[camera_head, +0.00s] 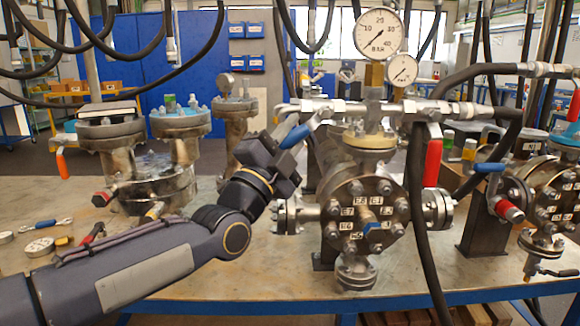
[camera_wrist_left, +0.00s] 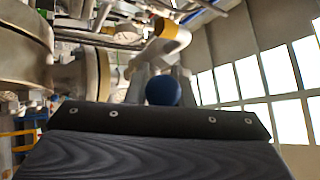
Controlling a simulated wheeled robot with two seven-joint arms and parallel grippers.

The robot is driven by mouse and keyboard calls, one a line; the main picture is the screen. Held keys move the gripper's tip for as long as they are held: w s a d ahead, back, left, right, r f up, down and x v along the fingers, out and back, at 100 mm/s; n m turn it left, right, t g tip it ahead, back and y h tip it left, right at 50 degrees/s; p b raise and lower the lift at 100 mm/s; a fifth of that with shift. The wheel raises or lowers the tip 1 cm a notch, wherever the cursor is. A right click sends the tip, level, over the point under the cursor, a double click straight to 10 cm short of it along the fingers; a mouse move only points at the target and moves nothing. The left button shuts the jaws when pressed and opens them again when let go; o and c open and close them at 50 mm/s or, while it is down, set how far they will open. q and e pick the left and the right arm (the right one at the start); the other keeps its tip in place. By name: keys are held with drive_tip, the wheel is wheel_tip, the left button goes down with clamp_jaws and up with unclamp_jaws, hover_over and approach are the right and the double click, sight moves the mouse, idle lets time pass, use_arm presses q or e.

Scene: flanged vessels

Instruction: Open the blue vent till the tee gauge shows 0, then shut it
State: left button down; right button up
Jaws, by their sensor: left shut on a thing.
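The blue vent lever (camera_head: 297,137) shows at the left end of the pipe on top of the central flanged vessel (camera_head: 362,222). My left gripper (camera_head: 291,146) is shut on this lever. In the left wrist view the lever's rounded blue end (camera_wrist_left: 163,90) sits between the two fingers, with a pale metal fitting (camera_wrist_left: 172,36) beyond it. A large white dial marked BAR (camera_head: 380,33) stands upright above the vessel, and a smaller gauge (camera_head: 402,69) is at its lower right. Their needle readings are too small to tell surely. My right gripper is not in view.
A red lever (camera_head: 433,163) hangs at the vessel's right. A black hose (camera_head: 418,225) drops in front of the vessel. Another vessel (camera_head: 150,165) stands behind my left arm. Tools and a loose gauge (camera_head: 38,247) lie on the table's left. The front right tabletop is mostly clear.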

use_arm(q)
drive_tip(key=d+f+n+t+y+b, duration=0.1)
drive_tip(key=d+n+t+y+b, duration=0.1)
drive_tip(key=n+y, duration=0.7)
drive_tip(key=d+f+n+t+y+b, duration=0.2)
drive_tip(key=d+n+t+y+b, duration=0.1)
drive_tip(key=n+y, duration=0.7)
drive_tip(key=shift+d+n+t+y+b, duration=0.4)
drive_tip(key=shift+n+t, duration=0.8)
drive_tip(key=shift+n, duration=1.2)
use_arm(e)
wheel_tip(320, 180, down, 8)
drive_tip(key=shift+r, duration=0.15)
use_arm(q)
drive_tip(key=shift+a+f, duration=0.1)
drive_tip(key=shift+a, duration=0.1)
drive_tip(key=c, duration=1.3)
unclamp_jaws()
drive_tip(key=shift+o, duration=0.2)
drive_tip(key=v, duration=0.8)
drive_tip(key=shift+s+d, duration=0.1)
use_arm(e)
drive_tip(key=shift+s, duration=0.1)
